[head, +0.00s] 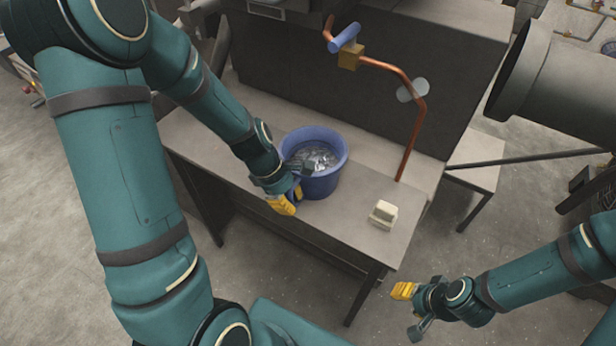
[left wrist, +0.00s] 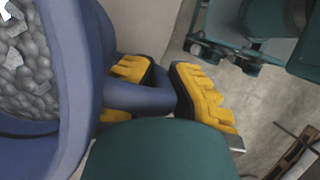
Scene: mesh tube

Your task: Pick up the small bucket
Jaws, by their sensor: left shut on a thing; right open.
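A small blue bucket (head: 333,178) filled with grey stones or metal pieces stands on the grey table. My left gripper (head: 287,203) is at the bucket's near left side, with its yellow fingers pointing to the front. In the left wrist view the bucket (left wrist: 85,70) fills the left side, and the yellow fingers of my left gripper (left wrist: 160,88) are closed around its blue handle (left wrist: 138,97). My right gripper (head: 411,308) is open and empty, low at the right, off the table's front edge.
The table (head: 225,160) has a cream block (head: 383,214) on its right part. A copper pipe (head: 412,130) with a blue valve handle (head: 345,37) rises behind the bucket against a dark cabinet (head: 410,60). A large grey cylinder (head: 560,85) is at the upper right.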

